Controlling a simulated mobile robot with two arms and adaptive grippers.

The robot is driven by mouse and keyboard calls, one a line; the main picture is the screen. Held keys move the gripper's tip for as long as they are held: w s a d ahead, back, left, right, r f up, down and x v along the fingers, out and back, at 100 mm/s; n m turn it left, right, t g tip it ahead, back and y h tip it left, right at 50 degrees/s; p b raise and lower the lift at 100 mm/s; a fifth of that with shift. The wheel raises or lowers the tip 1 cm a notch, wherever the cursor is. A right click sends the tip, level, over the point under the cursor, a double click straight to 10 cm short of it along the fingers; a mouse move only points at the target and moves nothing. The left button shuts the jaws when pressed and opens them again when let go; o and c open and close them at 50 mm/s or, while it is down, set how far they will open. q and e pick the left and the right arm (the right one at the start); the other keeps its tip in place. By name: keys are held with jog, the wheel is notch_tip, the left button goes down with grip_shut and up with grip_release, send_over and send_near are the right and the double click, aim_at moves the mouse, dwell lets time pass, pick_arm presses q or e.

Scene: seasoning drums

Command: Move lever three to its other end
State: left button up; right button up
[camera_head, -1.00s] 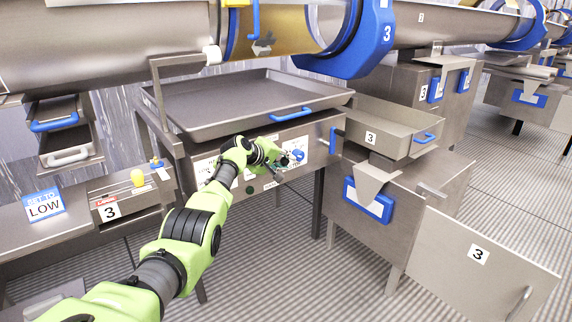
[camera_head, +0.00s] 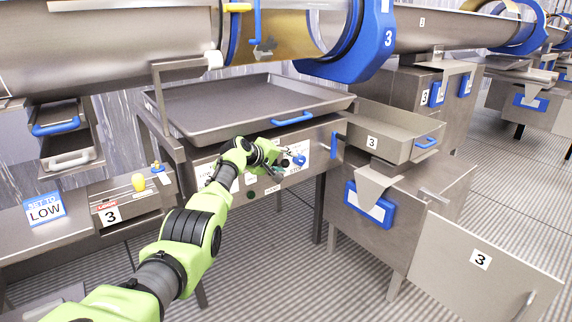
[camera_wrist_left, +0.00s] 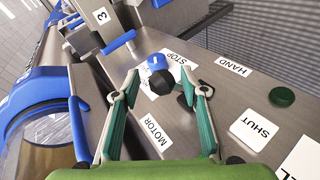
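In the head view my left gripper (camera_head: 277,170) is at the front panel (camera_head: 227,185) under the large tray. The left wrist view shows its two green fingers (camera_wrist_left: 160,80) apart, on either side of a black ball-shaped knob (camera_wrist_left: 161,82). No firm contact with the knob is visible. A blue knob with a white mark (camera_wrist_left: 156,62) is just beyond the black one; it also shows in the head view (camera_head: 299,160). Labels STOP, HAND, MOTOR and SHUT surround them. I cannot tell which control is lever three. My right gripper is not in view.
The tray (camera_head: 250,103) overhangs the panel. To the left, a box marked 3 (camera_head: 122,211) with a yellow knob (camera_head: 138,182) stands by a LOW sign (camera_head: 45,209). To the right are a drawer (camera_head: 400,130) and an open door marked 3 (camera_head: 480,262).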

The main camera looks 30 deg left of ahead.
pick_arm(q)
jog(key=shift+s, duration=0.1)
jog(key=shift+v, duration=1.25)
jog(key=v, duration=0.9)
jog(key=shift+s, duration=0.2)
jog(key=shift+a+r, duration=0.1)
